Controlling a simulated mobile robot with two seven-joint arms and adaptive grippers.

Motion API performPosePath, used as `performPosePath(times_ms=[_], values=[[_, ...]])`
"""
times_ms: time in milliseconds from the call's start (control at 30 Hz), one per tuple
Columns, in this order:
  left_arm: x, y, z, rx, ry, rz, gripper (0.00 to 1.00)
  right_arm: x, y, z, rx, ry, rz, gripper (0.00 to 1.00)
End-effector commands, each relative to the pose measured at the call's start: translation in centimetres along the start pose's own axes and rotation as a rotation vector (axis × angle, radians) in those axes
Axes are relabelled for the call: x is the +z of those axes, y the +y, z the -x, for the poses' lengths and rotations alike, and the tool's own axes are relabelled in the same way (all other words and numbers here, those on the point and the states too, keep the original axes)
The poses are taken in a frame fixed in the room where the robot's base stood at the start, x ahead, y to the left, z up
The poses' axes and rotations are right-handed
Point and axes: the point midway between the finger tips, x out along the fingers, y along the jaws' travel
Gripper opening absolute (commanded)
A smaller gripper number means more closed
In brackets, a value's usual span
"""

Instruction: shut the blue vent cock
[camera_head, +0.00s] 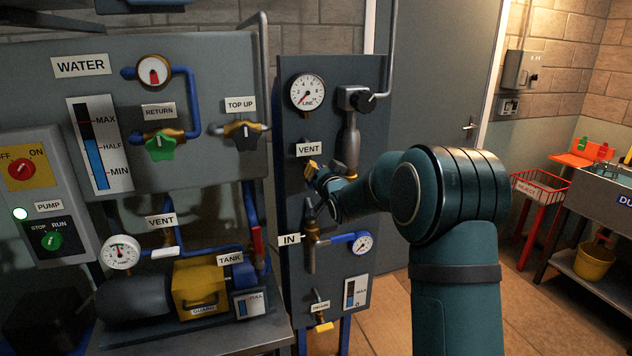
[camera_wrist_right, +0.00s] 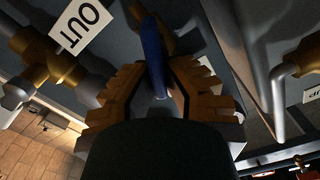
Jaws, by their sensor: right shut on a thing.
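My right gripper (camera_head: 318,170) reaches the narrow dark panel just below its VENT label (camera_head: 309,149). In the right wrist view its ribbed orange fingers (camera_wrist_right: 155,80) are shut on the blue lever of the vent cock (camera_wrist_right: 153,45), which stands up between them. In the head view the cock is mostly hidden by the gripper and wrist, so I cannot tell its exact angle. My left gripper is not in view.
Above is a LINE gauge (camera_head: 306,92) and a black-knobbed valve (camera_head: 358,98). Below are the IN valve (camera_head: 313,238) and a small gauge (camera_head: 362,244) on a blue pipe. An OUT label (camera_wrist_right: 82,26) hangs beside the fingers. The WATER panel (camera_head: 225,75) stands left.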

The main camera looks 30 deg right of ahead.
Motion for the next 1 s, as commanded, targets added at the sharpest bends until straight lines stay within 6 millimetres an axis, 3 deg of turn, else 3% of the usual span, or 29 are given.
performPosePath(times_ms=[100, 300, 1000], values=[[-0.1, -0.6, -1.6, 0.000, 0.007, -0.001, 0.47, 0.0, 0.5, 0.0, 0.000, 0.008, -0.113, 0.00], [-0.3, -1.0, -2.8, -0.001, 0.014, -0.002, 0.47, 0.0, 0.8, 0.0, -0.001, 0.007, -0.303, 0.00], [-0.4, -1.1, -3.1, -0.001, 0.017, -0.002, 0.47, 0.5, 1.5, 0.0, -0.003, 0.005, -0.924, 0.00]])
